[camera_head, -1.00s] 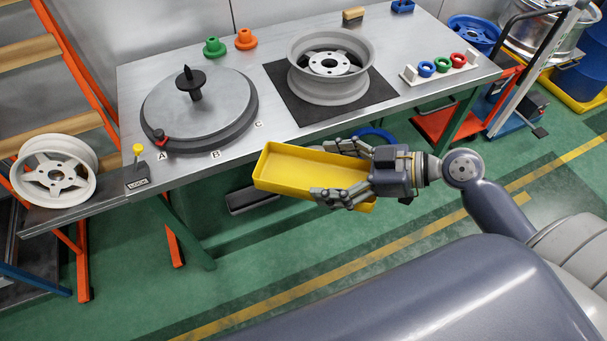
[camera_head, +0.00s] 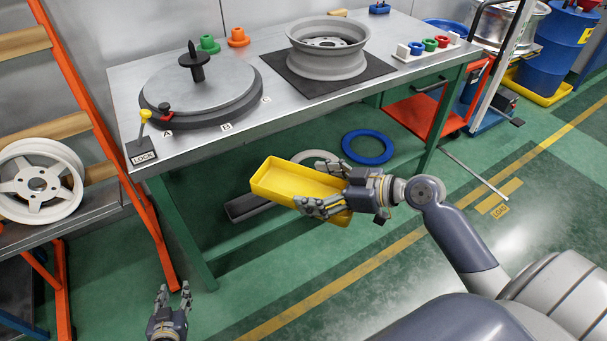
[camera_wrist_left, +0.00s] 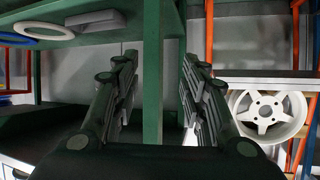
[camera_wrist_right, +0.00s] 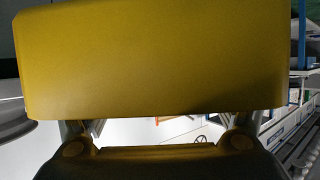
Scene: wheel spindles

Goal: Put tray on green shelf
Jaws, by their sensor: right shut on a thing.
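The yellow tray (camera_head: 285,180) is empty in the head view, held in front of the workbench's front edge, slightly tilted. My right gripper (camera_head: 325,188) is shut on the tray's right end. In the right wrist view the tray (camera_wrist_right: 155,60) fills most of the picture. My left gripper (camera_head: 172,290) is open and empty at the lower left, apart from the tray. In the left wrist view its fingers (camera_wrist_left: 160,100) stand apart with a green post behind them. I cannot tell which surface is the green shelf; a green surface lies under the bench.
The workbench (camera_head: 225,140) carries a round turntable, a wheel rim (camera_head: 328,48) and coloured rings. A blue ring (camera_head: 367,147) and a dark bar (camera_head: 250,205) lie low under it. A rack with a white wheel (camera_head: 38,182) stands left. The floor at lower centre is clear.

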